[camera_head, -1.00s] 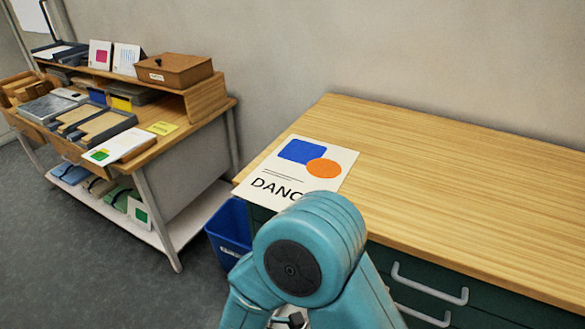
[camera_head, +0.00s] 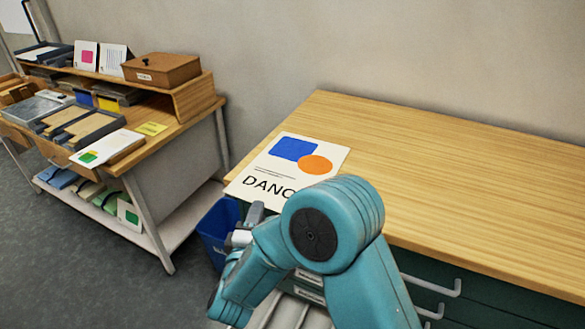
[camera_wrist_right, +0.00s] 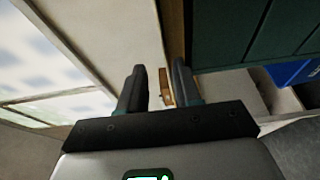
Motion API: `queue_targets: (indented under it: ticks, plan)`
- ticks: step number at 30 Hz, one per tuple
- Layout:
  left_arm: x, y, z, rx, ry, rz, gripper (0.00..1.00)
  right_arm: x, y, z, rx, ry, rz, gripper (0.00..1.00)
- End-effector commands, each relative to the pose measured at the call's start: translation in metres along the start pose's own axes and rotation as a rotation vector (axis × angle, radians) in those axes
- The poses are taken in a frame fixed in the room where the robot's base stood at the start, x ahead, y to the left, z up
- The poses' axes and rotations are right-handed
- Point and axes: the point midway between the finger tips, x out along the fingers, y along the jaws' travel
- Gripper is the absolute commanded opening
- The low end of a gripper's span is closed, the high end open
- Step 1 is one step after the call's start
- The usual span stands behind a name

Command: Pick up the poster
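The poster (camera_head: 273,176) is white with a blue shape, an orange circle and the letters "DANC"; my right arm covers the rest of the word. It lies flat on the wooden table (camera_head: 430,170) at its left end, reaching the front edge. My right gripper (camera_head: 256,212) is at the poster's front edge, partly hidden; touching or apart I cannot tell. In the right wrist view the right gripper (camera_wrist_right: 160,82) has its two fingers apart with a visible gap. A pale panel beside them may be the poster or a wall. My left gripper is not in view.
A blue bin (camera_head: 216,232) stands on the floor left of the table, below my right gripper. Green drawers with pale handles (camera_head: 432,283) are under the tabletop. A second desk (camera_head: 172,137) with trays and a brown box (camera_head: 162,70) is at left. The tabletop right of the poster is clear.

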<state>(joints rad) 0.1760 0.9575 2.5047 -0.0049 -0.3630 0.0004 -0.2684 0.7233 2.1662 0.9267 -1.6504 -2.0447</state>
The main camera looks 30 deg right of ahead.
Motion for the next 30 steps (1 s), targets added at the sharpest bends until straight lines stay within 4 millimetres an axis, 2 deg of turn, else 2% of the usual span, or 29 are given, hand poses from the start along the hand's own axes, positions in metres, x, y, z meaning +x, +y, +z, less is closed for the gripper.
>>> queue_targets:
  ticks: [9, 17, 18, 21, 30]
  plan:
    - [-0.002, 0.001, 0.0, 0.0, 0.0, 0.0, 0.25, 0.045, -0.007, 0.0, 0.0, -0.002, 0.0, 0.33]
    - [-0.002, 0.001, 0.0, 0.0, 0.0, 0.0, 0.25, 0.051, -0.007, 0.0, 0.0, 0.0, 0.0, 0.33]
    - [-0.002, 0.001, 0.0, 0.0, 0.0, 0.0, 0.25, 0.051, -0.007, 0.0, 0.0, 0.0, 0.0, 0.3]
    - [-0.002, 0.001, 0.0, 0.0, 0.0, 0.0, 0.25, 0.05, -0.007, 0.0, 0.0, 0.0, 0.0, 0.0]
    - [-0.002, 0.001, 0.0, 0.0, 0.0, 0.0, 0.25, 0.05, -0.007, 0.0, 0.0, 0.0, 0.0, 0.0]
